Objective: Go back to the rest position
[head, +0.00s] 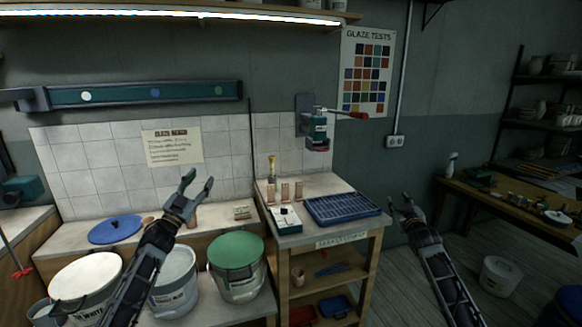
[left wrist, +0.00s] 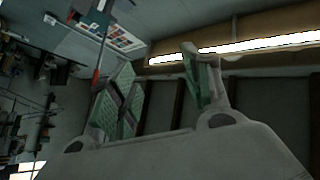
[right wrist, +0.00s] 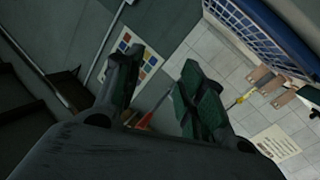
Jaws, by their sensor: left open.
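My left gripper (head: 200,177) is raised over the glaze buckets, in front of the tiled wall. Its fingers are apart with nothing between them; they also show apart in the left wrist view (left wrist: 158,85). My right gripper (head: 401,198) is to the right of the small workbench (head: 345,235), in front of the dark wall. Its fingers stand apart and empty in the right wrist view (right wrist: 160,85). Neither gripper touches anything that I can see.
A blue tray (head: 342,208), a small white device (head: 285,217) and several clay test tiles (head: 299,190) are on the workbench. A green-lidded bucket (head: 237,252) and a white-lidded bucket (head: 85,277) stand at left. A wooden table (head: 510,207) is at right. Floor shows between the benches.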

